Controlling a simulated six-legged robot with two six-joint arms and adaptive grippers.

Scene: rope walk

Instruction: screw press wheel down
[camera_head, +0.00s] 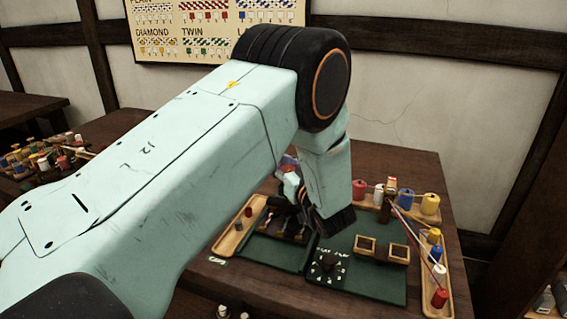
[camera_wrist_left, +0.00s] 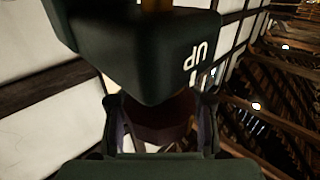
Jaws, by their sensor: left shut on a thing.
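My left arm crosses the head view from the left and bends down over the work table. It hides most of my left gripper there. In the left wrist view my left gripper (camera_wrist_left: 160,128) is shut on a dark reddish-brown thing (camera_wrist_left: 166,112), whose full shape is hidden. I cannot tell whether this is the press wheel. No press wheel shows clearly in either view. My right gripper is not in view.
Colored spools stand in a wooden tray (camera_head: 449,311) at the right and along the back. Two small wooden boxes (camera_head: 365,247) sit on the green board. A narrow wooden tray (camera_head: 228,241) lies at the left. A wall with a pattern chart (camera_head: 170,50) stands behind.

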